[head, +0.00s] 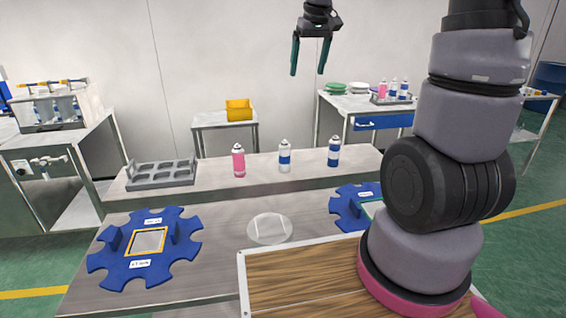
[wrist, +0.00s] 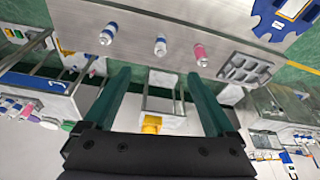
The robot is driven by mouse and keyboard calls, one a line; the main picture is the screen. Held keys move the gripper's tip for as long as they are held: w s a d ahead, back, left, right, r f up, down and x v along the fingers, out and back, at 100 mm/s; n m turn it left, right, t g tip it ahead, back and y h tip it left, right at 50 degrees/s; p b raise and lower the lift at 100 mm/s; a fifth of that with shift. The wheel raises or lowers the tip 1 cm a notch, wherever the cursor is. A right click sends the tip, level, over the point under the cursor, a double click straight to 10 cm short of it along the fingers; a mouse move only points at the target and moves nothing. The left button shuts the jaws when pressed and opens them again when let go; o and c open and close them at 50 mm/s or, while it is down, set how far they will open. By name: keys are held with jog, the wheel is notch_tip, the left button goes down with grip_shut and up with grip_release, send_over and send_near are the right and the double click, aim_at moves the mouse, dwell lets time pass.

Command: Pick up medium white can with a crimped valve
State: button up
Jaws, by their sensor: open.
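Three cans stand upright in a row on the raised shelf at the back of the bench. The middle one is a mostly white can with a blue band (head: 284,157); it also shows in the wrist view (wrist: 160,47). A pink can (head: 239,162) stands left of it and a blue-and-white can (head: 333,152) right of it. All have white tops; whether their valves are crimped is too small to tell. My gripper (head: 307,72) is open and empty, high above the cans in the head view. Its two green fingers (wrist: 158,74) are spread apart in the wrist view.
A grey rack with empty slots (head: 161,174) sits left on the shelf. Blue star-shaped fixtures (head: 180,254) and a clear round disc (head: 270,229) lie on the bench. A yellow bin (head: 239,110) stands on a table behind. A back-right table holds more cans (head: 393,91).

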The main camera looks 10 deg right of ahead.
jog(key=w+f+n+g, duration=0.1)
jog(key=w+f+n, duration=0.1)
jog(key=w+f, duration=0.4)
jog(key=n+g, duration=0.2)
jog(key=n, duration=0.1)
send_over(286, 142)
jog(key=shift+h, duration=0.3)
notch_tip(286, 142, down, 18)
jog(key=shift+r, duration=0.2)
notch_tip(286, 142, down, 6)
jog(key=shift+a+r, duration=0.1)
jog(key=shift+r, duration=0.1)
jog(key=f, duration=0.5)
jog(key=shift+w+a+f, duration=0.15)
jog(key=shift+a+f, duration=0.05)
jog(key=shift+f, duration=0.1)
grip_shut()
